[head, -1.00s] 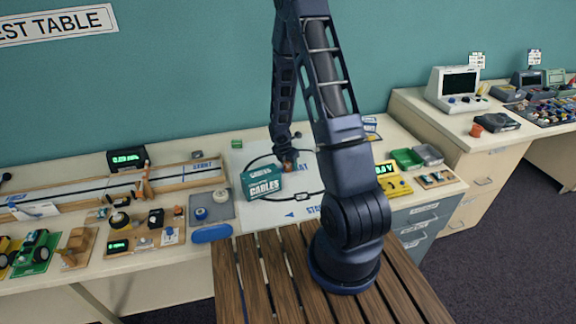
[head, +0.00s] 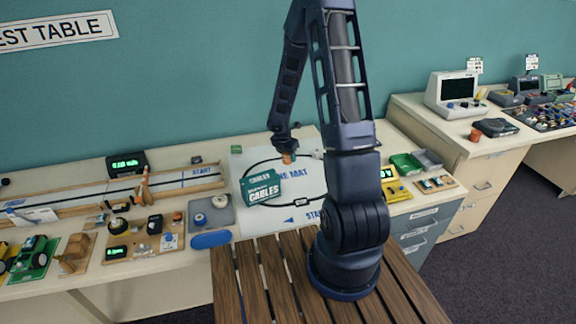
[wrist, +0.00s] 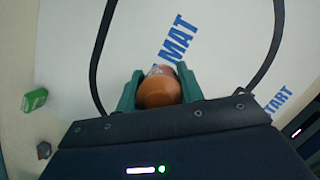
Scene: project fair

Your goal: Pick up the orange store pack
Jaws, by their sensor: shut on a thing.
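The orange store pack (head: 287,158) shows in the head view as a small orange shape at the tip of my gripper (head: 288,151), over the white mat (head: 303,172). In the wrist view the orange pack (wrist: 159,92) has a rounded orange near end and a pale patch at its far side. My gripper (wrist: 159,85) is shut on it, one green finger against each side. The pack's underside is hidden, and I cannot tell exactly how high it is above the mat.
A teal CABLES box (head: 262,187) stands on the mat just left of and in front of my gripper. A small green box (wrist: 35,100) lies at left in the wrist view. A grey tray (head: 211,212) and a yellow device (head: 397,190) flank the mat.

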